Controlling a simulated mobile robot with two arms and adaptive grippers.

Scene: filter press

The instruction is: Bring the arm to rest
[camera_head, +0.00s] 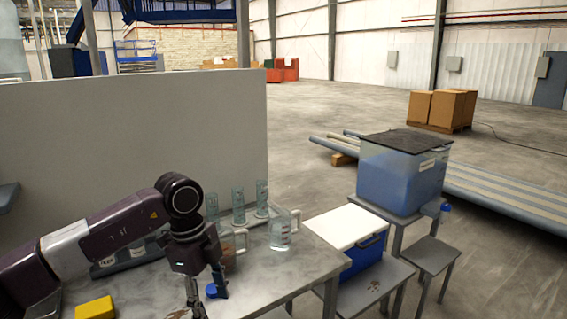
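My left arm reaches in from the left over the grey table (258,283). Its gripper (207,296) points down near the table's front part. The two fingers look spread apart, with the lowest part close to the picture's bottom edge. A small blue object (212,291) shows beside the fingers; I see no clear grip on it, and the gripper partly hides it. My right arm and gripper are not in view.
Behind the gripper stand clear cylinders (262,199) and a clear handled jug (280,234). A yellow block (96,308) lies at lower left. Right of the table are a white-lidded blue cooler (345,226) and a blue-filled tank (400,178). A pale panel (130,150) stands behind.

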